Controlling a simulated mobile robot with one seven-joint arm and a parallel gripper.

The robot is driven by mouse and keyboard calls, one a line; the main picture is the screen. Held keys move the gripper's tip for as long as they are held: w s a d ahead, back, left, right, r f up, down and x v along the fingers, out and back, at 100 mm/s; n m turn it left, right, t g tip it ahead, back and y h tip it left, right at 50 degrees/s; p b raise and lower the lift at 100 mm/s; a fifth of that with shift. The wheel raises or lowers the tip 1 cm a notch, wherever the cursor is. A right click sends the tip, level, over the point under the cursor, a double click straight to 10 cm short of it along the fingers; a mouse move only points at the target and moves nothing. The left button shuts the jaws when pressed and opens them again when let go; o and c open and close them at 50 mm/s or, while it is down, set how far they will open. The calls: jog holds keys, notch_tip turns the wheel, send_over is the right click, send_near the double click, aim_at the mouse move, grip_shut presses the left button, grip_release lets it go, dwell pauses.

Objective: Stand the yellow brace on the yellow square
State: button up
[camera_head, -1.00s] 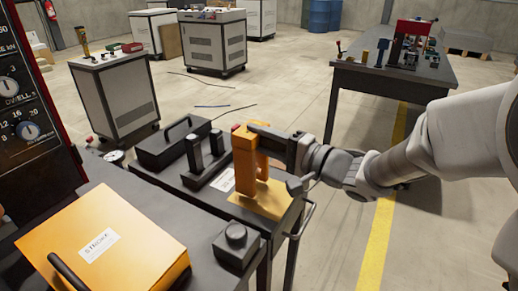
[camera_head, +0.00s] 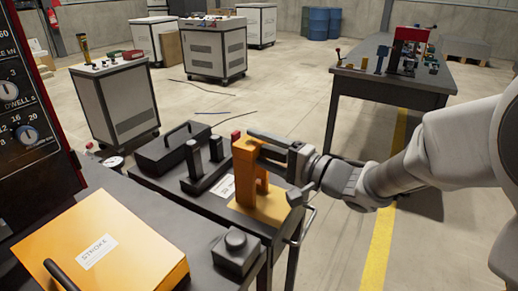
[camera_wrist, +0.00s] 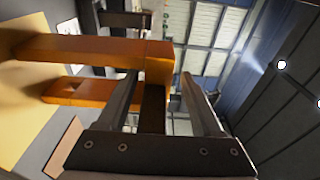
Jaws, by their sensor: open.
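The yellow brace (camera_head: 245,170) is an orange-yellow upright piece standing on the yellow square (camera_head: 269,209) on top of a dark bench. It looks upright, with its lower end on the square. In the wrist view the brace (camera_wrist: 100,48) runs leftward to the yellow square (camera_wrist: 22,105). My gripper (camera_head: 262,143) is at the brace's upper part, coming in from the right. In the wrist view my gripper (camera_wrist: 160,82) is open, its fingers on either side of the brace's top end. Whether either finger touches it is unclear.
A dark stand with two posts (camera_head: 205,170) and a black handled box (camera_head: 172,148) stand left of the brace. An orange box labelled STROKE (camera_head: 105,250) and a dark block with a round knob (camera_head: 236,250) are in front. A bench rail (camera_head: 300,230) is close right.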

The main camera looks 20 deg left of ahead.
jog(key=p+v, duration=0.3)
jog(key=v, duration=0.9)
jog(key=w+d+r+t+h, duration=0.3)
jog(key=w+d+t+h, duration=0.4)
jog(key=w+d+t, duration=0.1)
jog(key=s+d+r+t+h, duration=0.1)
jog(key=s+d+r+h, duration=0.1)
jog(key=d+h, duration=0.9)
jog(key=s+d+f+n+g, duration=0.1)
jog(key=s+d+f+g, duration=0.1)
jog(key=s, duration=0.8)
jog(key=s+d+f+n+g, duration=0.1)
jog(key=s+d+g, duration=0.3)
jog(key=s, duration=0.6)
jog(key=shift+s+f+g, duration=0.35)
jog(key=shift+f+g, duration=0.25)
jog(key=shift+f, duration=0.15)
jog(key=shift+r, duration=0.1)
